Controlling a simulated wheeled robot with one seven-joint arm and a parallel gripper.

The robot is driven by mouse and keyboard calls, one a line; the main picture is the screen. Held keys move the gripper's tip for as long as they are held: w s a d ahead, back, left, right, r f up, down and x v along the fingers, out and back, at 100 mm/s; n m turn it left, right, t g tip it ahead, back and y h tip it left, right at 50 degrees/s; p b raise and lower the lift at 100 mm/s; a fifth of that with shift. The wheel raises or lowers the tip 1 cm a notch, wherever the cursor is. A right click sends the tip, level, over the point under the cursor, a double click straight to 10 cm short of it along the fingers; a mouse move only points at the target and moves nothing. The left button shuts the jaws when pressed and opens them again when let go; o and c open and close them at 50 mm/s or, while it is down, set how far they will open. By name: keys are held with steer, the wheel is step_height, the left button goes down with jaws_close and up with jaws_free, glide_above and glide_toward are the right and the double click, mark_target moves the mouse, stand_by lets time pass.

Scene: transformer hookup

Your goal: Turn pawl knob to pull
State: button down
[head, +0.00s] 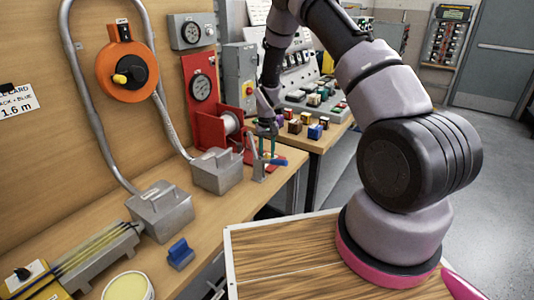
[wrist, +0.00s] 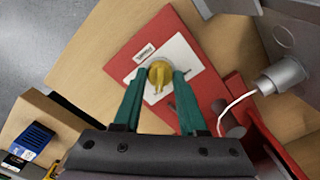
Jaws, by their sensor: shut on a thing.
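The pawl knob (wrist: 160,76) is a small yellow knob with a raised grip bar. It sits on a white plate (wrist: 185,62) with a small label, on a red panel (wrist: 222,92). The label is too small to read. My gripper (wrist: 160,78) has its two green fingers on either side of the knob and is shut on it. The bar points roughly toward the gripper's palm in the wrist view. In the head view my gripper (head: 268,142) is at the red stand (head: 207,128) on the bench, and I cannot make out the knob there.
A white spool (head: 232,122) sits in the red stand. A clamp with a blue handle (head: 276,160) stands close to my gripper on the bench edge. Grey metal boxes (head: 217,170) with conduits are to the left. Coloured blocks (head: 295,126) lie on the table behind.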

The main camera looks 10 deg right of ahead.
mark_target(267, 154)
stand_by(0.3)
steer(key=shift+c, duration=2.3)
jaws_free()
step_height(267, 154, up, 11)
